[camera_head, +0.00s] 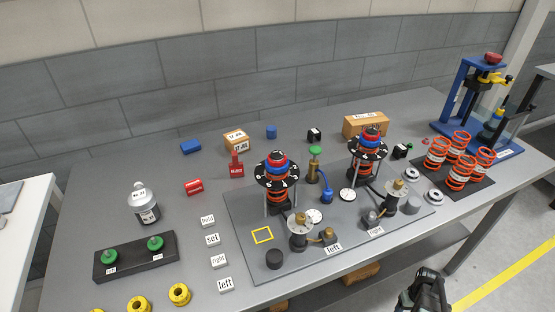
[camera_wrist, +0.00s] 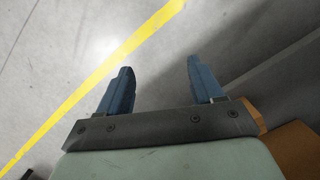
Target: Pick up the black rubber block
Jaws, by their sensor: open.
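Two small black blocks with pale labels stand at the back of the bench in the head view: one black block (camera_head: 314,135) behind the grey plate, the other (camera_head: 401,151) behind its right end. Two dark round pieces sit on the plate, one at front left (camera_head: 274,259) and one at right (camera_head: 412,206). I cannot tell which of these is rubber. My gripper (camera_wrist: 159,65) is open and empty in the wrist view, with bare floor beyond its fingers. In the head view my gripper (camera_head: 425,290) is off the bench's front edge, apart from all of these.
The grey plate (camera_head: 240,215) carries two spring assemblies (camera_head: 280,185) (camera_head: 367,155) and small fittings. Orange springs (camera_head: 461,160) and a blue press (camera_head: 463,85) stand at right. The bench's back left is fairly clear.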

